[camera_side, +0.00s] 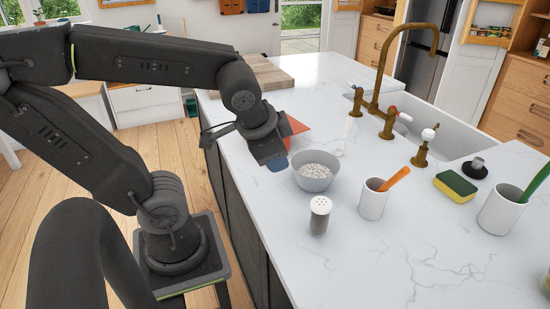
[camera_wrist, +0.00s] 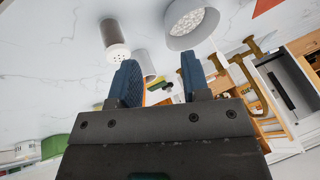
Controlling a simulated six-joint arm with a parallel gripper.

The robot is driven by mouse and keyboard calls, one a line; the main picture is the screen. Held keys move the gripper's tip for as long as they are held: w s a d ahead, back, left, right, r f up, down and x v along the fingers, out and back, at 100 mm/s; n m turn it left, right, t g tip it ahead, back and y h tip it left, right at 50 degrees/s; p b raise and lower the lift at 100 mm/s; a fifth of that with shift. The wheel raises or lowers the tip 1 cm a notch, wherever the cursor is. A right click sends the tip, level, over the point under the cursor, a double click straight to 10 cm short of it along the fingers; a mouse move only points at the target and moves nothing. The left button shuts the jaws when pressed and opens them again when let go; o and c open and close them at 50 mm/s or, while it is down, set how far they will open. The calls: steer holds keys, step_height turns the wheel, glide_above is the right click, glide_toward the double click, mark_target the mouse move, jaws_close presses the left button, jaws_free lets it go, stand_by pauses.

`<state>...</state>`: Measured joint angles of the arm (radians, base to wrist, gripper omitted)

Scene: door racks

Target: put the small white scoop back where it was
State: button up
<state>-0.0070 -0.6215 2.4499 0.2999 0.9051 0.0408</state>
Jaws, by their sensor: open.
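I cannot make out the small white scoop for certain. My gripper (camera_side: 279,163) is open, low over the counter just left of the grey bowl (camera_side: 316,183), which holds white pellets. In the wrist view my gripper (camera_wrist: 158,60) shows two blue fingers spread apart with nothing between them. The bowl also shows in the wrist view (camera_wrist: 192,38), beyond the fingertips.
A shaker with a white lid (camera_side: 320,217) and a white cup with an orange handle (camera_side: 371,204) stand near the bowl. A sponge (camera_side: 456,187), another white cup (camera_side: 500,213) and a brass tap (camera_side: 387,100) are to the right. The front counter (camera_side: 400,265) is clear.

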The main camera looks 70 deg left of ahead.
steer(key=d+h, duration=0.1)
steer(key=s+d+r+n+h, duration=0.1)
steer(key=d, duration=0.1)
steer(key=d+n, duration=0.1)
steer(key=shift+s+d+r+t+h, duration=0.2)
steer(key=shift+s+r+t+h, duration=0.1)
steer(key=shift+t+h, duration=0.1)
stand_by(0.9)
